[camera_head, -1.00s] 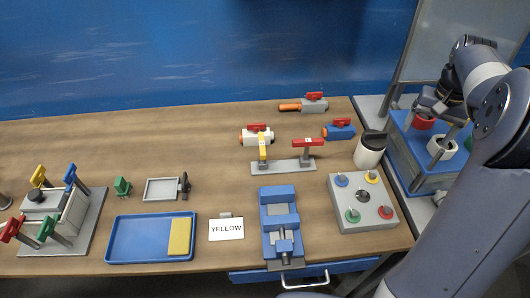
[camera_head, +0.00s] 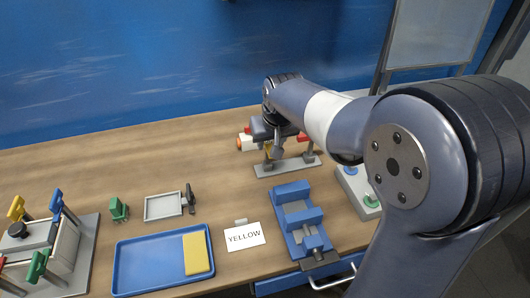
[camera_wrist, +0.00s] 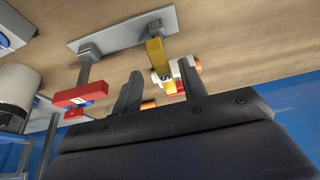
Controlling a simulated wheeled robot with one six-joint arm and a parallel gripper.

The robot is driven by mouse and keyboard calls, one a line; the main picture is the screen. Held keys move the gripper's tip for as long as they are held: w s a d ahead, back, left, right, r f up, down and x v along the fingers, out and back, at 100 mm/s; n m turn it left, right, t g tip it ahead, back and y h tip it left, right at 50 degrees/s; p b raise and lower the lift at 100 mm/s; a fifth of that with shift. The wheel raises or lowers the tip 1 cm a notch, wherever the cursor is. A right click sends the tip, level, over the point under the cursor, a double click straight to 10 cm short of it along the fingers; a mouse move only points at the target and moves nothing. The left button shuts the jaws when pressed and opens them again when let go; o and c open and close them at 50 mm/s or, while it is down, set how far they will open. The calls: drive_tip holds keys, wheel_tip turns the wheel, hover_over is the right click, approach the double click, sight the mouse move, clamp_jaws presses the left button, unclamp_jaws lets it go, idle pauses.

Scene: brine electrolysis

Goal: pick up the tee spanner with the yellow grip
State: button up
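The tee spanner with the yellow grip (camera_wrist: 160,66) stands in a grey holder plate (camera_wrist: 120,33); a sliver of its yellow grip (camera_head: 268,149) shows below my gripper in the head view. My gripper (camera_wrist: 159,68) is open, and in the wrist view the yellow grip shows between its two fingers. I cannot tell whether either finger touches it. In the head view my gripper (camera_head: 272,148) is over the left end of the holder plate (camera_head: 287,167), and my arm hides part of it. A red-grip tee spanner (camera_wrist: 84,95) stands beside the yellow one.
A white valve piece with a red handle (camera_head: 244,142) lies just behind the yellow spanner. A blue vise (camera_head: 298,215) is in front of the holder. A blue tray (camera_head: 150,262) with a yellow block (camera_head: 196,254) and a YELLOW card (camera_head: 244,236) lie to the left.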

drive_tip(key=shift+a+x, duration=0.2)
drive_tip(key=shift+x, duration=3)
drive_tip(key=shift+w, duration=0.1)
drive_tip(key=shift+c, duration=0.4)
drive_tip(key=shift+r, duration=0.1)
clamp_jaws()
